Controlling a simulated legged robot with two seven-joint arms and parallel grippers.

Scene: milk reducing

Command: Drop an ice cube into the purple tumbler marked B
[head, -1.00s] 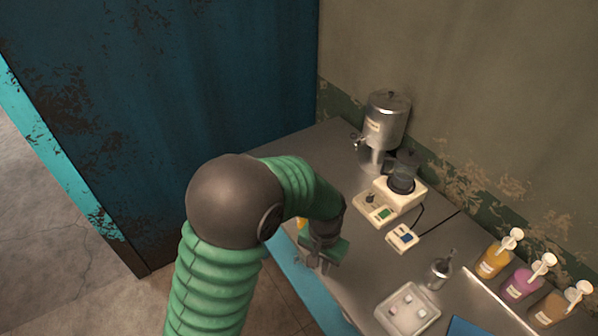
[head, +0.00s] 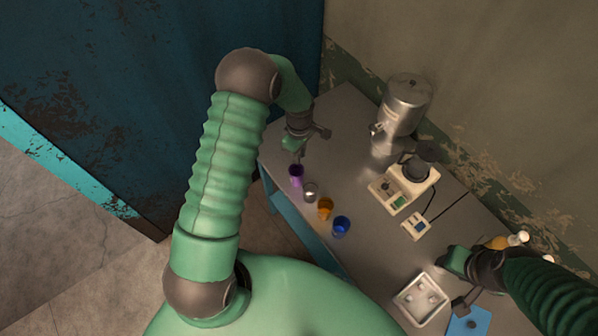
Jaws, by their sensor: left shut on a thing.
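My left gripper (head: 298,152) points down just above the purple tumbler (head: 296,177) at the table's left edge. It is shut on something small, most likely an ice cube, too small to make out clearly. The tumbler stands upright; its B mark cannot be read from here. A pale square tray (head: 403,300) with a few ice cubes (head: 421,298) sits at the front right.
A clear or grey tumbler (head: 311,191), an orange tumbler (head: 325,208) and a blue tumbler (head: 341,227) stand in a row beside the purple one. A blue mat (head: 470,322) lies front right.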

